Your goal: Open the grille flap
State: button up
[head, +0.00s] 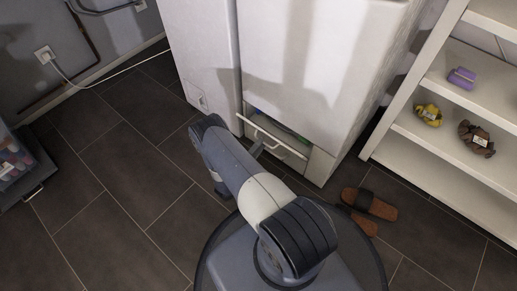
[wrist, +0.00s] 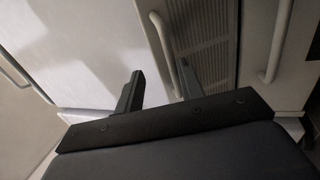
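The grille flap (wrist: 207,40) shows in the wrist view as a ribbed grey panel with a pale bar handle (wrist: 160,32) along its left edge. In the head view, a low front with a pale bar (head: 291,150) sits at the foot of the right white appliance (head: 315,70), partly behind my arm. I cannot tell how far the flap stands open. My gripper (wrist: 160,72) is open, its two dark fingers apart. The handle's lower end lies between the fingers in the picture, nearer the right one; contact cannot be told. In the head view my gripper is mostly hidden by my arm.
A second white appliance (head: 200,45) stands at the left. A white shelf unit (head: 435,140) stands at the right, with brown slippers (head: 370,203) on the floor before it. A crate (head: 22,165) is at the far left. The dark tiled floor (head: 120,160) at left is clear.

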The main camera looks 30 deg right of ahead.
jog(key=shift+a, duration=0.15)
jog(key=b+v, duration=0.5)
jog(key=v, duration=0.7)
dwell(0.9)
jog(key=shift+s+f, duration=0.1)
dwell(0.3)
